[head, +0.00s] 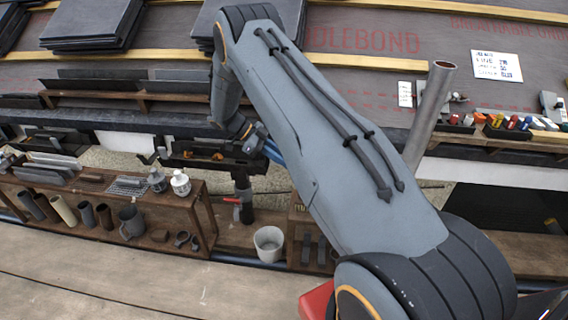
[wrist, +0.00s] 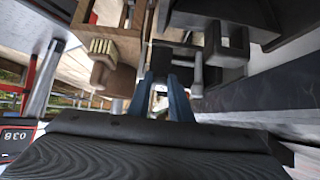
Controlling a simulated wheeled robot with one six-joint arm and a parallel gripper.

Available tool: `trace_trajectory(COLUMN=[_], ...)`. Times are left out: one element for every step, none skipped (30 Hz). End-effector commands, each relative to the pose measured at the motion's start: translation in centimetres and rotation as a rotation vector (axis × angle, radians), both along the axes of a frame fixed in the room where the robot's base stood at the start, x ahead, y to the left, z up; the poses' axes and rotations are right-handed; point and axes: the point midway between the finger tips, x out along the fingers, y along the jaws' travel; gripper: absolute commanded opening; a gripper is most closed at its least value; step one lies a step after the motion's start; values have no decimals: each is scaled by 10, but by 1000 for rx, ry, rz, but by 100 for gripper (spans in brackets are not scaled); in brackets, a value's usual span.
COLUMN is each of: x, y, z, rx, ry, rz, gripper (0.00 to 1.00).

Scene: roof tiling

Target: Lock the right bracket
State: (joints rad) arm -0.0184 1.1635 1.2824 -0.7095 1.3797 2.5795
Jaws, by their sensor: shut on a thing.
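My gripper (head: 274,153) reaches down to the dark gutter (head: 215,162) below the roof edge in the head view. In the wrist view, the two blue fingers of my gripper (wrist: 162,100) point away from the camera. They are shut on a small part between them, mostly hidden; I cannot tell its shape. A grey lever-like piece (wrist: 196,72) stands just right of the fingers, by a dark bracket-like part (wrist: 226,42). I cannot tell for certain which part is the right bracket or whether it is locked.
A wooden shelf (head: 195,205) with pipes and jugs stands below the gutter. A white bucket (head: 269,243) stands to its right. Stacked slates (head: 92,22) lie on the roof. A grey pipe (head: 432,115) rises right of my arm. A brush (wrist: 103,47) shows at the left in the wrist view.

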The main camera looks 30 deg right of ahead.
Motion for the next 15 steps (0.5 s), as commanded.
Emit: trace_trajectory(x=[4,4,4,4,4,4,4,4,4,4,4,4,4,4,5], y=[0,0,0,0,1,1,1,1,1,1,1,1,1,1,1], z=[-7,-7,-8,-9,-9,-10,-10,-11,-11,-11,-11,-11,-11,-11,-11], rx=[-22,-36,-51,-62,-73,-85,-94,-101,-109,-115,-119,-124,-127,-129,-132], ry=[10,18,29,37,44,53,59,64,69,73,75,79,80,82,84], rz=[4,5,4,4,3,5,5,5,5,5,4,4,4,4,4], gripper=[0,0,0,0,0,0,0,0,0,0,0,0,0,0,0])
